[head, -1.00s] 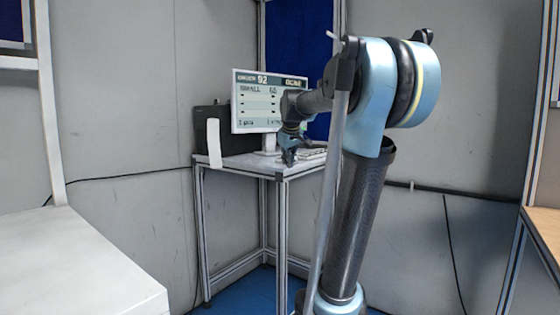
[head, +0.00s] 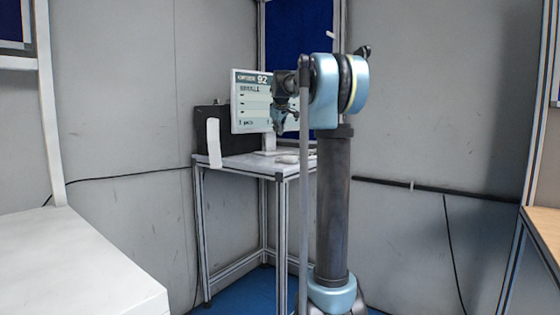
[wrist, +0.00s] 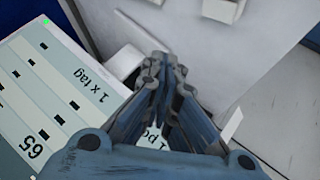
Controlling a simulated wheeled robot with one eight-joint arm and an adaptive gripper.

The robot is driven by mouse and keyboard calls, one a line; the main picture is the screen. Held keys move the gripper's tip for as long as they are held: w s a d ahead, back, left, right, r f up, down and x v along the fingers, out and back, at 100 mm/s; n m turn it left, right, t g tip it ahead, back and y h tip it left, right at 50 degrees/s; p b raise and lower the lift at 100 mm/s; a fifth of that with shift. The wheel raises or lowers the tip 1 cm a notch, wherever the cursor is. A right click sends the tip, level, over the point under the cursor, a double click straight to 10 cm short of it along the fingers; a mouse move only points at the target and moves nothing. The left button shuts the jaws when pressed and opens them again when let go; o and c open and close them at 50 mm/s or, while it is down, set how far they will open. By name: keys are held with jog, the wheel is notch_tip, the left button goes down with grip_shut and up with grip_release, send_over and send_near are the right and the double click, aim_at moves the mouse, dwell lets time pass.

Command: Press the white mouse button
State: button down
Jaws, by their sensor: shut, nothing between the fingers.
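My gripper (head: 279,127) is raised in front of the monitor, above the small corner table. In the wrist view its fingertips (wrist: 160,63) are together and hold nothing. I cannot pick out the white mouse with certainty. A small white object (wrist: 224,8) lies on the table at the top edge of the wrist view, beyond the fingertips; it is cut off, so I cannot tell whether it is the mouse. A pale low object (head: 288,158) on the table in the head view is too small to name.
The monitor (head: 249,101) stands on the corner table (head: 240,164); its screen (wrist: 55,95) fills the left of the wrist view. A dark box (head: 206,132) stands behind a white upright piece (head: 214,143). A white table (head: 70,270) is at front left.

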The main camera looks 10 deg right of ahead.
jog(key=shift+f, duration=0.1)
jog(key=shift+f, duration=4.35)
jog(key=shift+s+f, duration=0.1)
jog(key=shift+f, duration=0.65)
jog(key=shift+r, duration=0.85)
jog(key=shift+r, duration=2.5)
